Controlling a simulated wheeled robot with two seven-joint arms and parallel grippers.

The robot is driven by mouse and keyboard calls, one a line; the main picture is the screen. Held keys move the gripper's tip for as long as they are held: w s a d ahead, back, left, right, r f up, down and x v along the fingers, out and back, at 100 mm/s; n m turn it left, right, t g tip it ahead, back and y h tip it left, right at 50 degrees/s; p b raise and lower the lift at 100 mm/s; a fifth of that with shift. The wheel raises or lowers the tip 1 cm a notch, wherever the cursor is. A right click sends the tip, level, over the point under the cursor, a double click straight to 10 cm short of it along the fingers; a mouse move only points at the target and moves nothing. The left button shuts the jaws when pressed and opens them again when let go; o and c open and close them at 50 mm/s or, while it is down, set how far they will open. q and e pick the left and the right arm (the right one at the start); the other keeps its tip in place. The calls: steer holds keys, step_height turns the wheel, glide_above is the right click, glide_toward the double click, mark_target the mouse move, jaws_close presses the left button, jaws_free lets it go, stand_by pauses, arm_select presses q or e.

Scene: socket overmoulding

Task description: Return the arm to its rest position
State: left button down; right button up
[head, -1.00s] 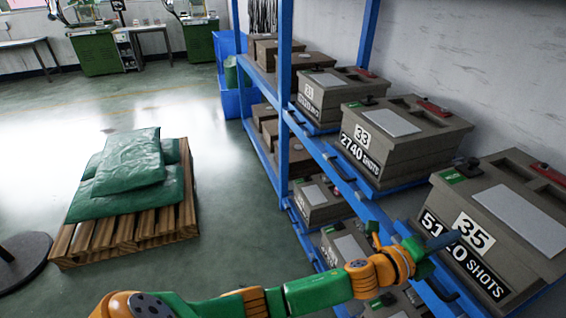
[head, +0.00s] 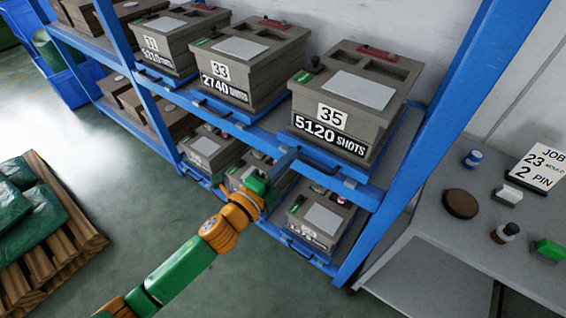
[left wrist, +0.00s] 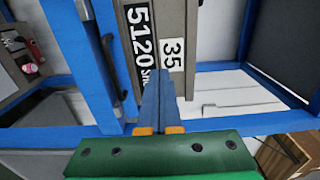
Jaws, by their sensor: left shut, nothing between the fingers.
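My left arm reaches in from the lower left in the head view. Its gripper (head: 281,165) is shut and empty in front of the blue rack, at about the level of the shelf edge below the mould box numbered 35 (head: 345,100). In the left wrist view the shut fingers (left wrist: 158,105) point toward the same box 35 (left wrist: 172,35), whose label reads 5120 shots. I cannot tell whether the fingertips touch the box or the shelf. My right gripper is not in view.
The blue rack (head: 412,160) holds several grey mould boxes, including box 33 (head: 240,65). A grey bench (head: 440,225) at right carries a job sign (head: 540,165) and small items. A pallet (head: 75,235) with green sacks stands at left. Open floor lies between.

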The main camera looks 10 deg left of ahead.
arm_select(q)
steer(key=s+a+f+n+g+y, duration=0.2)
steer(key=s+a+f+n, duration=0.2)
steer(key=f, duration=0.6)
steer(key=s+a+f+n+g+y, duration=0.25)
steer(key=a+f+n, duration=0.2)
steer(key=f, duration=0.55)
steer(key=s+a+f+n+g+y, duration=0.2)
steer(key=s+a+f+n+y, duration=0.15)
steer(key=f, duration=0.55)
steer(key=s+a+f+n+g, duration=0.1)
steer(key=s+f+n+g, duration=0.1)
steer(key=s, duration=0.7)
steer(key=s+a+f+n+g, duration=0.1)
steer(key=s+f+n+g, duration=0.2)
steer(key=s+f, duration=0.4)
steer(key=s+a+f+n+g+y, duration=0.1)
steer(key=s+f+n+g, duration=0.2)
steer(key=s, duration=0.9)
steer(key=shift+s+a+f+n+p, duration=0.35)
steer(key=shift+a+f+n, duration=0.05)
steer(key=shift+f+n, duration=0.4)
